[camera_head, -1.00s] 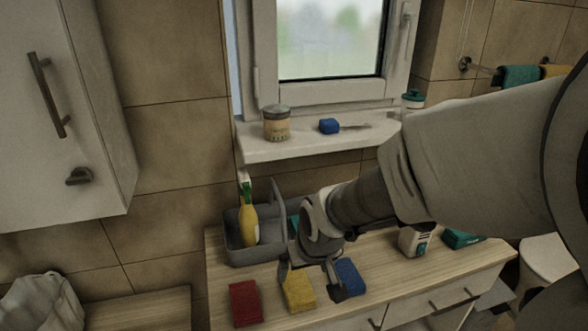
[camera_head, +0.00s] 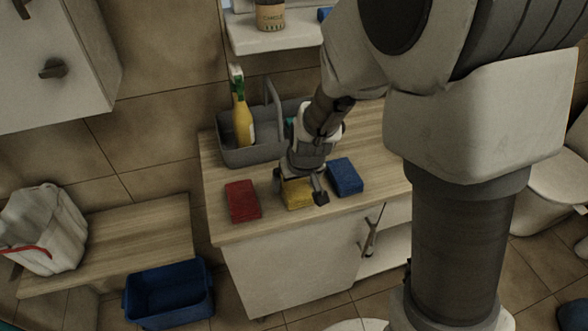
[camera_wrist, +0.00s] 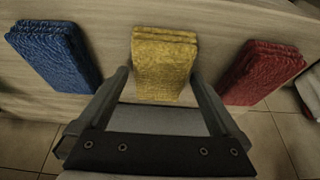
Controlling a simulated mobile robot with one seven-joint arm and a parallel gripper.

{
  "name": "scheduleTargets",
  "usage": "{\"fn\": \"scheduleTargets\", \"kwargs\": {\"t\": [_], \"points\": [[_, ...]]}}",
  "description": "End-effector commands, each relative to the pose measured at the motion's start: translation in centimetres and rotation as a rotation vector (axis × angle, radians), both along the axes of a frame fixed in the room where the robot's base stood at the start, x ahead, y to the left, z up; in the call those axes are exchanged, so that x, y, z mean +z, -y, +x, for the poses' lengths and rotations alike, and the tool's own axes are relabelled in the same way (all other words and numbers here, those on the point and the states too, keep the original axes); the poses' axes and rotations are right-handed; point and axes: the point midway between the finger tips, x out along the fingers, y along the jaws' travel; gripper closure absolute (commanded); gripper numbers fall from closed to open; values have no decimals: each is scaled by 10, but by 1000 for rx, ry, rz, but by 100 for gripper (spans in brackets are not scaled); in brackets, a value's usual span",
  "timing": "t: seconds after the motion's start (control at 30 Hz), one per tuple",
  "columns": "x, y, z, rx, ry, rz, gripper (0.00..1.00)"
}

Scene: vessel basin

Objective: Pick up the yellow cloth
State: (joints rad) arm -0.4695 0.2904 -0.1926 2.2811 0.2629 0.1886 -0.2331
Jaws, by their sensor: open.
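The yellow cloth (camera_head: 298,194), a folded stack, lies on the wooden counter between a red cloth (camera_head: 242,201) and a blue cloth (camera_head: 345,177). My gripper (camera_head: 299,198) is open just over the yellow cloth and partly hides it in the head view. In the wrist view the yellow cloth (camera_wrist: 163,62) lies ahead, between the lines of my two open fingers (camera_wrist: 162,84). I cannot tell whether the fingers touch it. The blue cloth (camera_wrist: 55,55) is on the left and the red cloth (camera_wrist: 260,72) on the right there.
A grey caddy (camera_head: 240,152) with a yellow spray bottle (camera_head: 243,120) stands behind the cloths. A windowsill (camera_head: 268,41) with a tin (camera_head: 270,15) is above. A lower bench (camera_head: 130,240) with a white bag (camera_head: 42,228) and a blue bin (camera_head: 168,294) are at left.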

Motion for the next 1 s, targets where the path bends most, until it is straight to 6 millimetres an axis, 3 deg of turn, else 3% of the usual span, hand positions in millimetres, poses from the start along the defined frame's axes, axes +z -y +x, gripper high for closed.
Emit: {"fn": "scheduleTargets", "kwargs": {"t": [0.93,1.0], "points": [[-4,0,0,0,0,0,0],[-4,0,0,0,0,0,9]]}}
